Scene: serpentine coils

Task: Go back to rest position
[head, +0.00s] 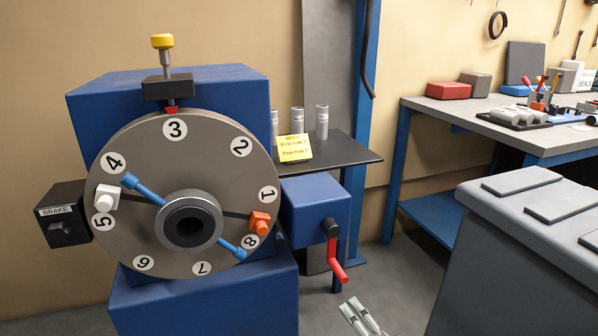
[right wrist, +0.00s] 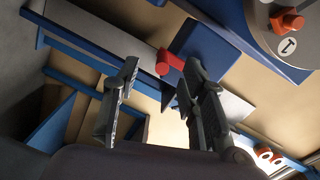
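My right gripper (head: 362,316) shows at the bottom edge of the head view, right of centre, below and to the right of the red crank handle (head: 335,258). In the right wrist view its two fingers (right wrist: 150,100) stand apart with nothing between them, so it is open and empty. The red handle also shows in that view (right wrist: 168,62), beyond the fingers and apart from them. My left gripper is in neither view.
A blue machine (head: 200,296) carries a grey numbered dial (head: 150,225) with a blue pointer bar, a white block and an orange block. A brake box (head: 66,228) is at its left. A grey cabinet (head: 510,260) stands at the right, a workbench (head: 480,115) behind it.

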